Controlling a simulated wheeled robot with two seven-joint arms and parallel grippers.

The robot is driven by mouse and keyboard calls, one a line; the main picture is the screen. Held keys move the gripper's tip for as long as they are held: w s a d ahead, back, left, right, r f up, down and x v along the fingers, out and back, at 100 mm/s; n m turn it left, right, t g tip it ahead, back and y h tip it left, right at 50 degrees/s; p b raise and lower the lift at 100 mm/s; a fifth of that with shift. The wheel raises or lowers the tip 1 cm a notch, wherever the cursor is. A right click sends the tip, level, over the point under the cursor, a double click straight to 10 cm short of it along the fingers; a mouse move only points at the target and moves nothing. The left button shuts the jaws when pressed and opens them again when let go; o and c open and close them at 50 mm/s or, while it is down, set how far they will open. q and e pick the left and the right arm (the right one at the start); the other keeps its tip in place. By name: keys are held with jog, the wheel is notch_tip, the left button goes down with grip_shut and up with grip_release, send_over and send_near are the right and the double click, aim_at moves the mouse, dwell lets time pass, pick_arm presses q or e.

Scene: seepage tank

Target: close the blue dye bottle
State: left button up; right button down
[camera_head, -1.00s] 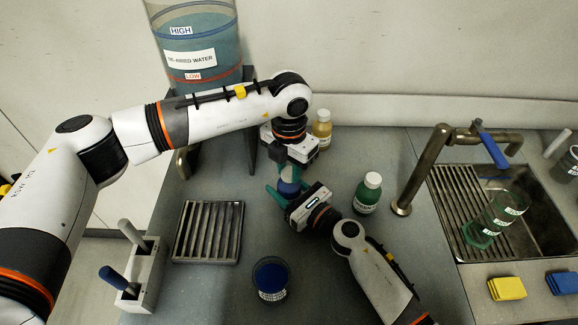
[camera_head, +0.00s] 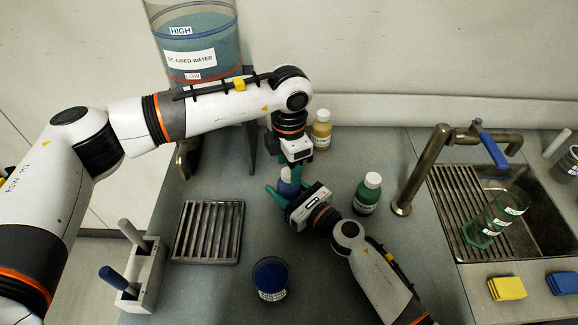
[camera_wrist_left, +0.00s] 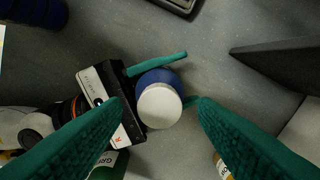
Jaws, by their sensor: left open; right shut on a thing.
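The blue dye bottle (camera_head: 288,189) stands upright on the counter, with a white cap (camera_wrist_left: 160,106) on its top. I cannot tell how tightly the cap sits. In the left wrist view the blue body (camera_wrist_left: 156,78) shows behind the cap. My right gripper (camera_head: 284,194) is shut on the bottle body from the front right. My left gripper (camera_head: 288,172) points down from above. In the left wrist view its teal fingers (camera_wrist_left: 159,101) are open on either side of the cap, with a visible gap. Its body partly hides the cap in the head view.
A green bottle (camera_head: 367,194) stands to the right and a yellow bottle (camera_head: 321,130) behind.

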pick_arm(q)
notch_tip(320, 180, up, 11)
jog(key=shift+f, duration=0.15)
pick_arm(e)
jog(key=c, duration=0.6)
grip_release()
jog(key=shift+o, duration=0.2)
jog(key=shift+d, duration=0.1)
jog(key=b+v, duration=0.2)
jog(key=v, duration=0.8)
jog(key=shift+s+d+f, duration=0.1)
jog(key=shift+s+f, duration=0.05)
jog(key=shift+s, duration=0.05)
jog(key=shift+s+d+b, duration=0.3)
jog(key=shift+s+d, duration=0.2)
pick_arm(q)
notch_tip(320, 180, down, 2)
jog(key=shift+f, duration=0.25)
